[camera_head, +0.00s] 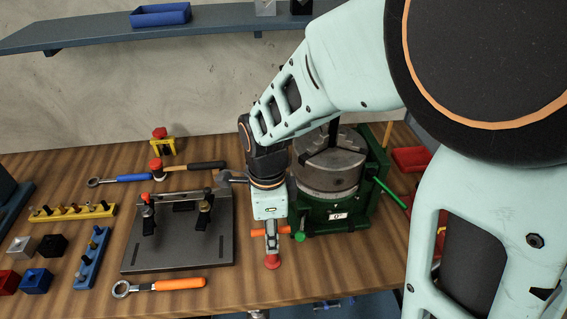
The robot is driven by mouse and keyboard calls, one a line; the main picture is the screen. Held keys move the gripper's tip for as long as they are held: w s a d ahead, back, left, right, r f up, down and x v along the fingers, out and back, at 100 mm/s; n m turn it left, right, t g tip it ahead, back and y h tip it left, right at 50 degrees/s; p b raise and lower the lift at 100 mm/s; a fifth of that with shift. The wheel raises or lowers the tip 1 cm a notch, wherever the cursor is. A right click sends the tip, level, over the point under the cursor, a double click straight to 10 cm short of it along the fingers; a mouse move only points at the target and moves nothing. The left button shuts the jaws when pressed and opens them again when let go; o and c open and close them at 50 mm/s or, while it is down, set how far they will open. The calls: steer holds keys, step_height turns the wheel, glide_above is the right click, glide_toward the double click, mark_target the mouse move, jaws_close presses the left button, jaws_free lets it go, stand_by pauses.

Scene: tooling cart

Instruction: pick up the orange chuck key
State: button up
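An orange bar, seemingly the cross handle of the orange chuck key (257,232), lies roughly level at the table's front, right of the grey fixture plate. My gripper (271,240) points down at it, and the bar shows on both sides of the gripper's lower end. The middle of the bar and any shaft are hard to make out. A red tip (272,262) shows just below; I cannot tell what it belongs to. The fingers are too small and overlapped to show whether they are open or shut on the bar.
A green-based rotary chuck (330,167) with green-ended levers stands close at the right. The fixture plate (180,255) with upright clamps is at the left. An orange-handled wrench (170,285) lies in front of it. A blue shelf (90,41) is above.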

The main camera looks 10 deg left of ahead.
jaws_close()
steer(key=shift+r, duration=0.15)
step_height(320, 180, up, 10)
steer(key=shift+f, duration=0.1)
stand_by(0.6)
stand_by(0.5)
